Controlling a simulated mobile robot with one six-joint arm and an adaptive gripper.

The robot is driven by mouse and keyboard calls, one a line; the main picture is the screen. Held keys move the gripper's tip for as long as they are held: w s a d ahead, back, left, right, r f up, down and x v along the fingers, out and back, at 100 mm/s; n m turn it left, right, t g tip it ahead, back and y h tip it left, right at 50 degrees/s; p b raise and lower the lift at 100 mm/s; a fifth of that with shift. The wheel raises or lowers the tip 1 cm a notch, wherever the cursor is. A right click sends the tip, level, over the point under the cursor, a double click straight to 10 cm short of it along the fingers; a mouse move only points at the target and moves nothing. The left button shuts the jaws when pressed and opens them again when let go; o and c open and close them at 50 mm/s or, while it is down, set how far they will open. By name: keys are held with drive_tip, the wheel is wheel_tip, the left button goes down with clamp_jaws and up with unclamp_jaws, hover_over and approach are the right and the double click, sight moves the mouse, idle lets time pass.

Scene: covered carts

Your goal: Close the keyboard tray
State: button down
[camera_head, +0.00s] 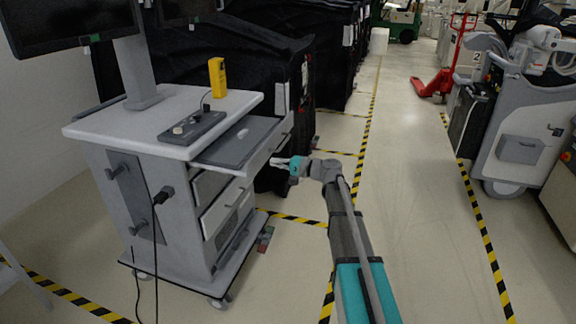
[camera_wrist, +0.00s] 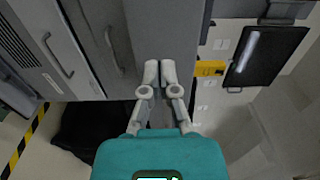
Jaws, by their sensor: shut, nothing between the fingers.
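The keyboard tray (camera_head: 236,143) is a dark grey flat panel under the white top of the grey cart. It sticks out from the cart's front, to the right. In the wrist view a broad grey surface that appears to be the tray (camera_wrist: 168,28) lies beyond my fingertips. My gripper (camera_head: 276,162) is at the tray's outer front edge, at about its height. In the wrist view my gripper (camera_wrist: 159,70) has its two fingers together and empty. I cannot tell whether the fingertips touch the tray.
The cart top (camera_head: 110,124) holds a yellow device (camera_head: 217,77), a dark control box (camera_head: 192,128) and a monitor (camera_head: 65,22). Drawers (camera_head: 222,207) sit below the tray. Black-covered carts (camera_head: 235,60) stand behind. The aisle (camera_head: 412,160) to the right has free floor.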

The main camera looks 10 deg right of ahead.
drive_tip(key=shift+x, duration=1.45)
drive_tip(key=shift+w, duration=0.15)
